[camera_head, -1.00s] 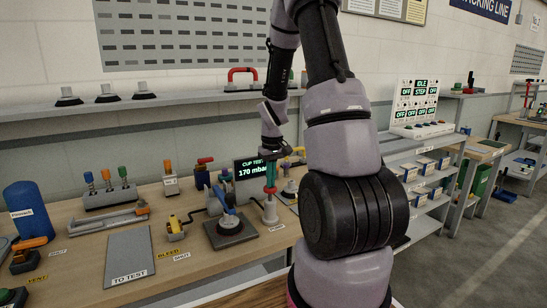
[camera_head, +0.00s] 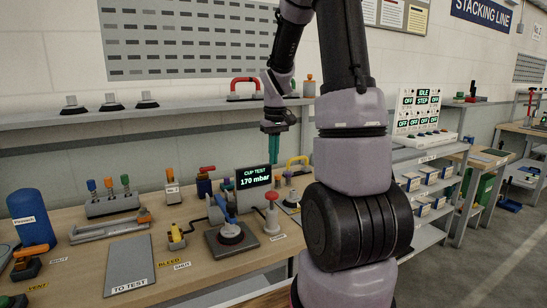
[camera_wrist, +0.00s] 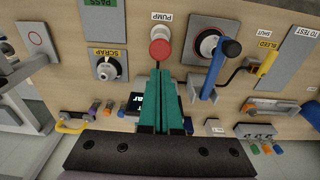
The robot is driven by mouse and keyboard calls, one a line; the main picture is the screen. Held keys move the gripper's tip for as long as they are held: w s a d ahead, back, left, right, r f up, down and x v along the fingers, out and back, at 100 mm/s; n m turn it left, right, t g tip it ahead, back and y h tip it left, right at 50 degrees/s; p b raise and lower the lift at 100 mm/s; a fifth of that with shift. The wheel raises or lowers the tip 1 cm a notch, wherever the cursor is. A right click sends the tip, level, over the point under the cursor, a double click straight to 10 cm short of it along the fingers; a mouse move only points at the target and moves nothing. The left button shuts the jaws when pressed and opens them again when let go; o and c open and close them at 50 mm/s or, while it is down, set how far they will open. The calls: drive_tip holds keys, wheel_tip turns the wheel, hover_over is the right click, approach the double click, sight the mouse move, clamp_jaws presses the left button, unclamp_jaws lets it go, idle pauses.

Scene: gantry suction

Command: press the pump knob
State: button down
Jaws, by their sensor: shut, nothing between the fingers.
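The pump has a red round knob (camera_head: 271,196) on a pale stem and base, standing upright on the wooden bench. In the wrist view the red knob (camera_wrist: 160,49) is beside the PUMP label (camera_wrist: 162,17). My gripper (camera_head: 273,160) has teal fingers that point down, shut and empty. It is above the bench, over the pump area, with a clear gap between the fingertips and the knob in the head view. In the wrist view the fingertips (camera_wrist: 163,74) are just below the knob in the picture.
The CUP TEST display (camera_head: 253,177) reads 170 mbar, just behind the pump. A blue-handled suction cup (camera_head: 230,233) on a dark plate stands left of the pump. A yellow handle (camera_head: 298,162) is to the right. The grey TO TEST plate (camera_head: 130,265) is bare.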

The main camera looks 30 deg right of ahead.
sight(272, 193)
drive_tip(key=r, duration=0.3)
drive_tip(key=shift+a+r, duration=0.15)
drive_tip(key=shift+a, duration=0.2)
drive_tip(key=f, duration=1.4)
drive_tip(key=shift+w+d, duration=0.2)
drive_tip(key=shift+w, duration=0.2)
